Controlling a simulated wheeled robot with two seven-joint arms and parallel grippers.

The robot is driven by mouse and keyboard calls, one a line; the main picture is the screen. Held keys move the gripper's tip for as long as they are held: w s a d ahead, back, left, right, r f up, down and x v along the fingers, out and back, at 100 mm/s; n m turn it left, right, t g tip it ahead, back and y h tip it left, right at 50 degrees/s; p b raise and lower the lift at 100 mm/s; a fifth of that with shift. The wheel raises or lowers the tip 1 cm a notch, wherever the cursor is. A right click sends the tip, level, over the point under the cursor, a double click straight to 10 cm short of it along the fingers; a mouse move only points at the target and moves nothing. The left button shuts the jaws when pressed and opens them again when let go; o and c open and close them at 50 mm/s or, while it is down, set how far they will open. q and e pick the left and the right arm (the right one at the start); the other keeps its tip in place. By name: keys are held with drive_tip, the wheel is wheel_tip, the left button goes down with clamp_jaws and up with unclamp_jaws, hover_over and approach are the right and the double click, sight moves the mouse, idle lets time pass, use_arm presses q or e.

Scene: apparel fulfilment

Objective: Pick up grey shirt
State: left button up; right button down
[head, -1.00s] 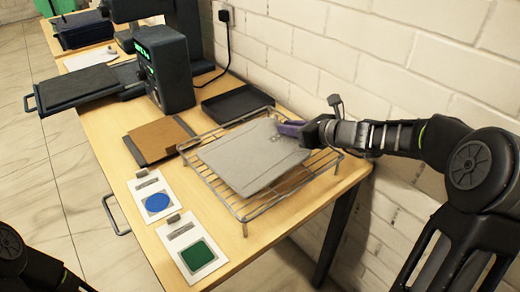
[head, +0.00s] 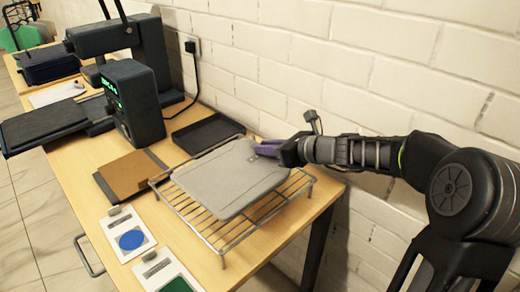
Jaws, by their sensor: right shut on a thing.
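The grey shirt (head: 228,180) is a flat, folded panel above the wire rack (head: 216,243) in the head view. Its near edge looks a little raised over the rack wires; I cannot tell how much of it still touches. My right gripper (head: 268,148) comes in from the right, and its purple fingers are shut on the shirt's far right edge. The fingertips are partly hidden against the cloth. My left gripper is not in view.
A heat press (head: 130,100) with a dark platen stands at the left. A black tray (head: 208,134) and a brown board (head: 133,175) lie beside the rack. Cards with a blue circle (head: 131,240) and a green square lie at the front. A white brick wall runs behind.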

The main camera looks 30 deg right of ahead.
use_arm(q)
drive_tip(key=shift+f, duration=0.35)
use_arm(e)
drive_tip(key=s+d, duration=0.3)
drive_tip(key=s, duration=0.4)
drive_tip(key=s+d, duration=0.3)
drive_tip(key=s, duration=0.4)
drive_tip(key=shift+s+d, duration=0.25)
drive_tip(key=shift+d, duration=0.05)
drive_tip(key=shift+r, duration=0.1)
